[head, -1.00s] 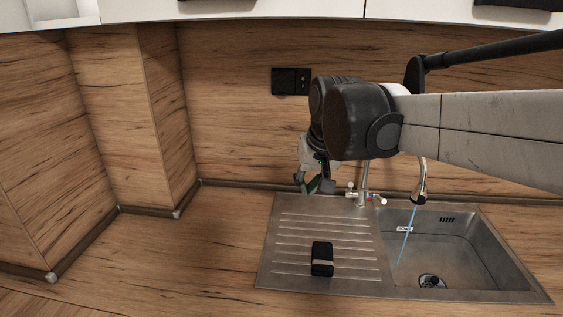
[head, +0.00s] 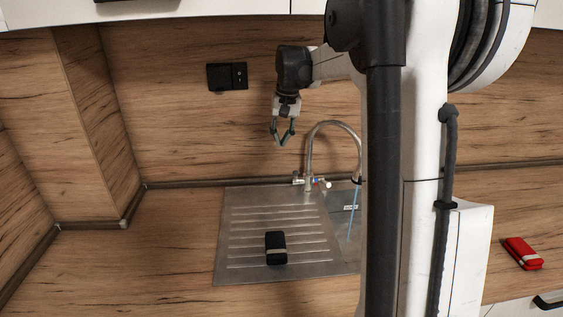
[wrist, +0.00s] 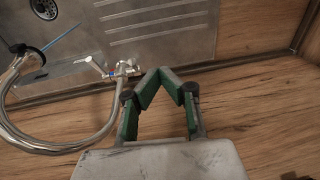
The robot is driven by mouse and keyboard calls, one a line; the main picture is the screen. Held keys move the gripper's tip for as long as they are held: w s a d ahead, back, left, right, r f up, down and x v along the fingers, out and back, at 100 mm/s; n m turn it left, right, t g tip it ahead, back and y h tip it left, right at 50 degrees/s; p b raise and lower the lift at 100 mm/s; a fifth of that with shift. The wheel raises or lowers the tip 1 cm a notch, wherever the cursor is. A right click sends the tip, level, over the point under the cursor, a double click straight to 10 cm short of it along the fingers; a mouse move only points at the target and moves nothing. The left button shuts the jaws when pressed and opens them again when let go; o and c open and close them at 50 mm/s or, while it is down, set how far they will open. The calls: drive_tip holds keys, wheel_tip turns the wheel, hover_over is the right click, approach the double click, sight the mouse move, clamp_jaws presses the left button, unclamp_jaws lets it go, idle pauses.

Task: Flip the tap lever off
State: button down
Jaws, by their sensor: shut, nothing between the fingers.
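The tap (head: 335,124) is a curved metal spout at the back of the sink, also in the wrist view (wrist: 48,147). Its small pale lever (head: 327,184) sits low at the base beside red and blue marks; it shows in the wrist view (wrist: 94,64) too. A thin blue water stream (head: 352,212) runs from the spout, also visible in the wrist view (wrist: 58,37). My gripper (head: 284,144) points down, shut and empty, above and left of the tap base, apart from the lever. In the wrist view its green-padded fingers (wrist: 162,70) meet at the tips.
A black socket (head: 227,76) is on the wood splashback. A red item (head: 523,253) lies on the right counter. My arm hides much of the basin. The left counter is clear.

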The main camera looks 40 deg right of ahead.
drive_tip(key=w+d+f, duration=0.1)
drive_tip(key=d+f, duration=0.1)
drive_tip(key=d, duration=0.3)
drive_tip(key=w+d+f+m+g+p, duration=0.1)
drive_tip(key=w+d+f, duration=0.1)
drive_tip(key=d, duration=0.3)
drive_tip(key=shift+w+d+f+m+y, duration=0.3)
drive_tip(key=shift+d+f+y, duration=0.1)
drive_tip(key=shift+f, duration=0.1)
drive_tip(key=f, duration=0.3)
drive_tip(key=a+f+p, duration=0.1)
drive_tip(key=f, duration=0.6)
drive_tip(key=shift+w+a, duration=0.1)
drive_tip(key=shift+a, duration=0.05)
